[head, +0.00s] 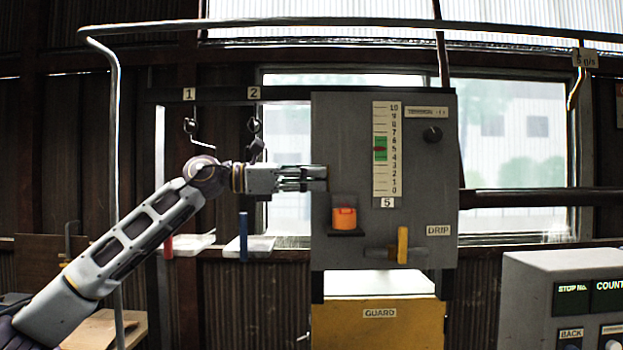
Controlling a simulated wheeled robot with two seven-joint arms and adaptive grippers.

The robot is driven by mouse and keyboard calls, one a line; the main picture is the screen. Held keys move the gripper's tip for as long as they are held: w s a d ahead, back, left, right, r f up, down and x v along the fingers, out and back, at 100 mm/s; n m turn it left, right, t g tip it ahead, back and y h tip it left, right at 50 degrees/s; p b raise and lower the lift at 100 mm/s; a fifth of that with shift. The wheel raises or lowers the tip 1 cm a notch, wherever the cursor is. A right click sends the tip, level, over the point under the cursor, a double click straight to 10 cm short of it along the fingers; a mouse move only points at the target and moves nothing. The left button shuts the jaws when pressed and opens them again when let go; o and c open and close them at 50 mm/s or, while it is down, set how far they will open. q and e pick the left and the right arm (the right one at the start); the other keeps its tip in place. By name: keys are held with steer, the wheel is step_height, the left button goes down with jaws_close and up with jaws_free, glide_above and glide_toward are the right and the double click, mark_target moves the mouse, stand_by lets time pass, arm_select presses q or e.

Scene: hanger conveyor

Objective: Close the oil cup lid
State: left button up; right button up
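A small orange cup (344,219), which I take to be the oil cup, sits on a dark ledge on the front of the grey panel box. A grey flap-like patch (344,200) shows just above and behind it; I cannot tell for sure whether this is its raised lid. My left gripper (318,178) points right, above and to the left of the cup, in front of the panel's left edge. It appears apart from the cup, with nothing visible in it. Its finger gap is too small to judge. My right gripper is out of view.
The grey panel box (345,130) carries a numbered scale (387,150), a dark knob (432,134) and a yellow handle (402,245) right of the cup. A yellow guard (380,327) is below. A control console (560,300) stands at lower right. Hooks hang at upper left.

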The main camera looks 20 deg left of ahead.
arm_select(q)
jaws_close()
